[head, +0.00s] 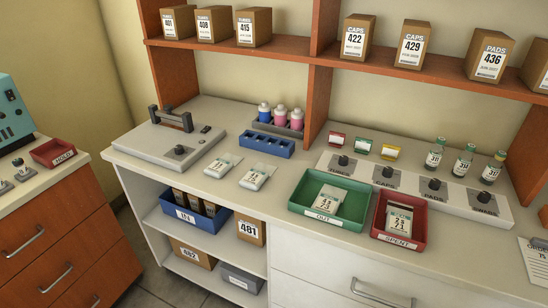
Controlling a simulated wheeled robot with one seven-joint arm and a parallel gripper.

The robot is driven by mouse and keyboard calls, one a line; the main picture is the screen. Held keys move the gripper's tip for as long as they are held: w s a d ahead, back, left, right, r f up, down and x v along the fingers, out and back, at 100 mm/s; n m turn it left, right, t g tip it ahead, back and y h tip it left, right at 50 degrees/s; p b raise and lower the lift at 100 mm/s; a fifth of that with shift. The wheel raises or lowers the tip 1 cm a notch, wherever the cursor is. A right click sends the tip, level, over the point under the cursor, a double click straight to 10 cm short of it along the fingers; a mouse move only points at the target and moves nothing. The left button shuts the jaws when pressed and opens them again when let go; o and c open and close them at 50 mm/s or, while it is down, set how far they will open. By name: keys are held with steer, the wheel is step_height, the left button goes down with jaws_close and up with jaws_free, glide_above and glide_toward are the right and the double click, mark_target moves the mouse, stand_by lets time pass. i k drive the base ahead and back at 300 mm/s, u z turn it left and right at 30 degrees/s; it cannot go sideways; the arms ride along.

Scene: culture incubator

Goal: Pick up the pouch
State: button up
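Several white pouches with printed labels are in the head view. One pouch (223,165) lies flat on the white counter (290,190), right of a grey device. A second pouch (257,177) lies just to its right, apart from it. Another pouch (328,202), marked with numbers, lies in the green OUT tray (301,203). One more pouch (398,221) lies in the red SPENT tray (421,243). Which pouch the task means I cannot tell. My gripper is not in view.
The grey device (165,145) with a raised handle stands at the counter's left. A blue rack (266,145) and capped bottles (280,116) stand behind the pouches. A switch panel (450,203) and vials (463,162) stand at right. An orange shelf (290,45) with boxes overhangs the back.

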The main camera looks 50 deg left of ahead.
mark_target(255, 177)
steer(key=u, duration=2)
steer(key=i, duration=0.1)
steer(key=u, duration=0.25)
